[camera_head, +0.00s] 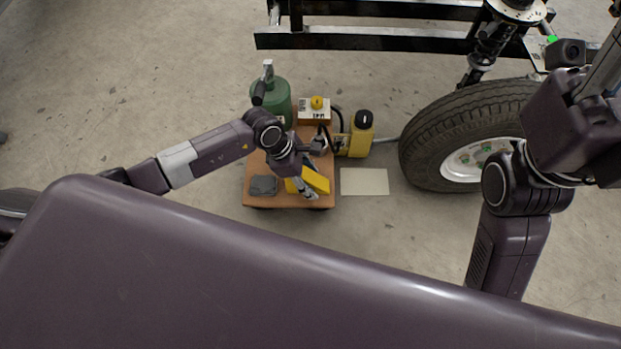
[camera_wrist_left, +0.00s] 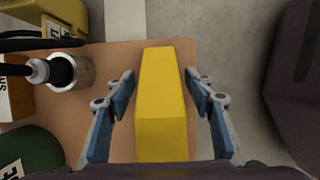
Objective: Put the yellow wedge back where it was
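The yellow wedge (camera_head: 318,181) lies on the brown top of a small cart (camera_head: 256,166), near its right front. In the left wrist view the wedge (camera_wrist_left: 162,100) shows as a long yellow block between my left fingers. My left gripper (camera_wrist_left: 160,84) is open around it, with a visible gap on each side. In the head view my left gripper (camera_head: 306,172) is over the wedge and hides part of it. My right arm is at the right near the wheel; its fingers cannot be made out clearly.
A pale flat panel (camera_head: 364,182) lies on the floor before the tyre (camera_head: 440,135).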

